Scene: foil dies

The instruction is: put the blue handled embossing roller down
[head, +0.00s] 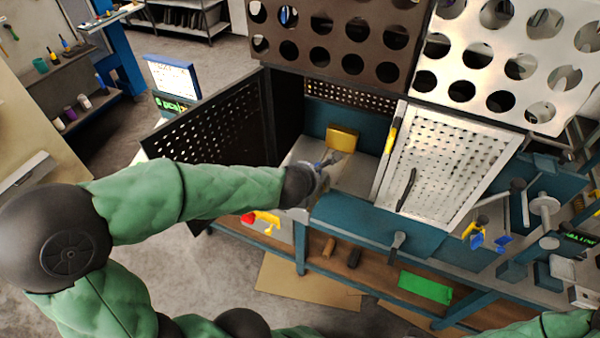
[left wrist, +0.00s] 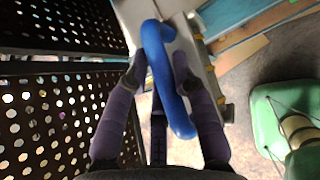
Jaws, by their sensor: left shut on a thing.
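The blue handle of the embossing roller (left wrist: 160,62) shows large in the left wrist view, as a bent blue bar between my two fingers. My left gripper (left wrist: 158,75) is shut on it. In the head view my left gripper (head: 326,166) is over the pale surface inside the open cabinet bay, just in front of a yellow block. The roller is small and mostly hidden by the gripper there. I cannot tell whether it touches the surface. My right gripper is not in view; only green arm parts show at the lower right.
The yellow block (head: 341,137) stands at the back of the bay. A black perforated door (head: 208,125) is open on the left, and a white perforated panel (head: 446,165) leans on the right. A teal rail (head: 375,222) runs along the front. Pale surface is free around the gripper.

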